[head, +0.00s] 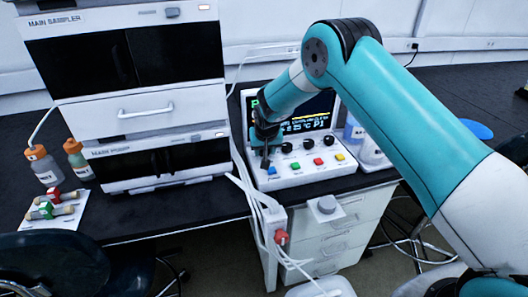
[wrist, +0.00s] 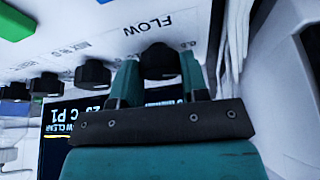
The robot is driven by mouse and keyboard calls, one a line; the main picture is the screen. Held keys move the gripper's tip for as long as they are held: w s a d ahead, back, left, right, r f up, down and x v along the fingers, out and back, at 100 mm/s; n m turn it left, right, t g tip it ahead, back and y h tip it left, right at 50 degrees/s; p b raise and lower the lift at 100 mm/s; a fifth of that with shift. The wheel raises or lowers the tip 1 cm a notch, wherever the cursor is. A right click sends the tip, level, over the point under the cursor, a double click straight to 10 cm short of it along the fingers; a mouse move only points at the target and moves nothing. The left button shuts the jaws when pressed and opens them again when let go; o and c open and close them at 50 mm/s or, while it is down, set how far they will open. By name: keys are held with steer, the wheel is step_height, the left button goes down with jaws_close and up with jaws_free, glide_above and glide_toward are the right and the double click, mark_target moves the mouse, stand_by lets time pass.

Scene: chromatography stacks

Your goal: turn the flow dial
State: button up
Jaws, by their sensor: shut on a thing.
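The flow dial (wrist: 158,58) is a black knob under the printed word FLOW on a white control panel, upside down in the wrist view. My gripper (wrist: 160,75) has one teal finger on each side of the dial and is shut on it. In the head view my gripper (head: 265,150) reaches down to the left end of the dial row on the white control unit (head: 312,178). The arm and gripper hide the flow dial there. The dial's pointer mark cannot be made out.
Several black dials (head: 308,144) continue rightward, above blue, green, red and yellow buttons (head: 318,161). A lit screen (head: 318,118) stands behind them. The white sampler stack (head: 145,108) is close on the left. Tubes (head: 240,180) run between. Bottles (head: 42,165) stand at far left.

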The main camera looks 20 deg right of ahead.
steer(key=shift+d+n+y+b, duration=0.1)
steer(key=shift+n+y+b, duration=0.3)
steer(key=shift+n, duration=0.7)
steer(key=o, duration=0.9)
steer(key=shift+o, duration=0.2)
steer(key=b+v, duration=0.1)
steer(key=v, duration=1.6)
steer(key=shift+s+r, duration=0.15)
